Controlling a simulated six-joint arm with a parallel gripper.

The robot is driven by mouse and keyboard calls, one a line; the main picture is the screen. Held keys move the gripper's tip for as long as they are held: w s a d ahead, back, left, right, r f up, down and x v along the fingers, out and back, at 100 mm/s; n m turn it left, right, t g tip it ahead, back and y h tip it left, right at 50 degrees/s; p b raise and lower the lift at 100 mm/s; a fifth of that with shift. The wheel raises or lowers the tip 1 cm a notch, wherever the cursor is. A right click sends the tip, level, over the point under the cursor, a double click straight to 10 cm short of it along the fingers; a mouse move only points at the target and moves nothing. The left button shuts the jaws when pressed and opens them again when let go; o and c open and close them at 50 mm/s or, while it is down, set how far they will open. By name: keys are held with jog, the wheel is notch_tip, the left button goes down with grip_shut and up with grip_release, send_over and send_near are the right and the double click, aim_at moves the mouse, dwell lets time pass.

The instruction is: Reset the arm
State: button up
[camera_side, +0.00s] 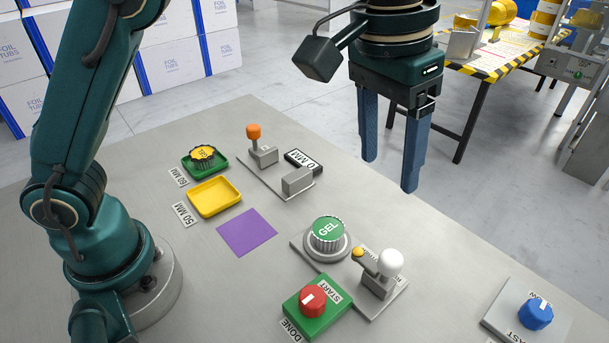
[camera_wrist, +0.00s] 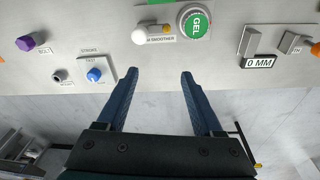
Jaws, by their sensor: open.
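My gripper (camera_side: 392,175) is raised above the far edge of the bench, with its two blue fingers apart and nothing between them. It also shows in the wrist view (camera_wrist: 158,75), open and empty over the bench edge. In the side view, a green-topped GEL cup (camera_side: 328,230) sits on a round grey seat, beside a small press with a white knob (camera_side: 390,262). The GEL cup also shows at the top of the wrist view (camera_wrist: 195,22). My gripper is apart from all of these.
A red knob (camera_side: 312,300) sits on a green START/DONE plate. A blue dial (camera_side: 536,314) is at right. A yellow tray (camera_side: 214,197), a green tray (camera_side: 222,166) holding a yellow-topped cup, a purple square (camera_side: 246,232) and an orange-knobbed lever (camera_side: 254,132) are at left.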

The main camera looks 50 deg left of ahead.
jog(key=s+a+r+n+t, duration=0.1)
jog(key=s+a+r, duration=0.2)
jog(key=a, duration=0.2)
jog(key=s+a+r+n+t, duration=0.1)
jog(key=s+a+r+t, duration=0.15)
jog(key=a, duration=0.35)
jog(key=s+a+f, duration=0.4)
jog(key=s+f, duration=0.4)
jog(key=f, duration=0.1)
jog(key=shift+a+t+y, duration=0.35)
jog(key=shift+y, duration=0.05)
jog(key=shift+s, duration=0.1)
